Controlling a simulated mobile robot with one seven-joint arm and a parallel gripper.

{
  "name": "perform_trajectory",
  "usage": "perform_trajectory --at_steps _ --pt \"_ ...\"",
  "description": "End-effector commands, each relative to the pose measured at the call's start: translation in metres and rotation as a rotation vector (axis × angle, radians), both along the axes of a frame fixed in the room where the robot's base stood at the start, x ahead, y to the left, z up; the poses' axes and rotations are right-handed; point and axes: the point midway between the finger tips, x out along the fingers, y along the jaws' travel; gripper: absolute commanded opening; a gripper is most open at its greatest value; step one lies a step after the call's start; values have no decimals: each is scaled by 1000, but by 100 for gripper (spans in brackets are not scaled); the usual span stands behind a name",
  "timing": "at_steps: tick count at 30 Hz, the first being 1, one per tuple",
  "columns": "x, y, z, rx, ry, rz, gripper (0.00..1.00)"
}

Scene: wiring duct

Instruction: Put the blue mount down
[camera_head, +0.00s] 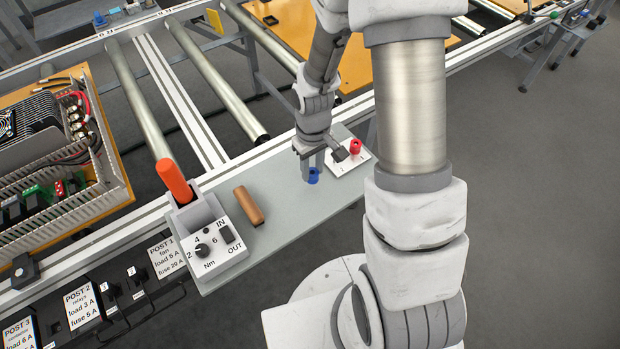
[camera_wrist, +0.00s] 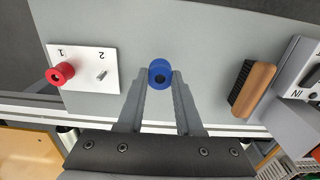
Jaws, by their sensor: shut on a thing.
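The blue mount (camera_wrist: 160,72) is a short round piece with a dark hole in its middle. My gripper (camera_wrist: 160,82) is shut on it, one finger on each side. In the head view the blue mount (camera_head: 314,176) is at the tip of my gripper (camera_head: 312,168), low over or on the grey shelf (camera_head: 285,215); I cannot tell whether it touches. A white plate (camera_wrist: 85,85) marked 1 and 2 lies beside it, with a red mount (camera_wrist: 61,74) at 1 and a bare metal peg (camera_wrist: 102,75) at 2.
A wooden-handled brush (camera_wrist: 252,88) lies on the shelf on the other side of the blue mount. Beyond it stands a grey torque unit (camera_head: 215,245) with an orange-handled tool (camera_head: 174,181). Bare shelf lies between brush and mount.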

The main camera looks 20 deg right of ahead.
Motion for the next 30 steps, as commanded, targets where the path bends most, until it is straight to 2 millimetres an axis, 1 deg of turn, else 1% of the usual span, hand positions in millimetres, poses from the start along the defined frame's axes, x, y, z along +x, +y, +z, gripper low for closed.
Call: perform_trajectory --at_steps 5,12,14,20,24,25,27,30 --pt "1 5 -9 0 1 0 0" --pt "1 4 -41 -1 2 -1 0" --pt "1 4 -43 0 0 -1 0" --pt "2 4 -43 -1 -1 -1 0" --pt "2 4 -47 0 -1 -1 0" --pt "1 4 -47 0 -1 -1 36" --pt "1 4 -46 0 -1 -1 49" --pt "1 4 -46 0 0 -1 64"
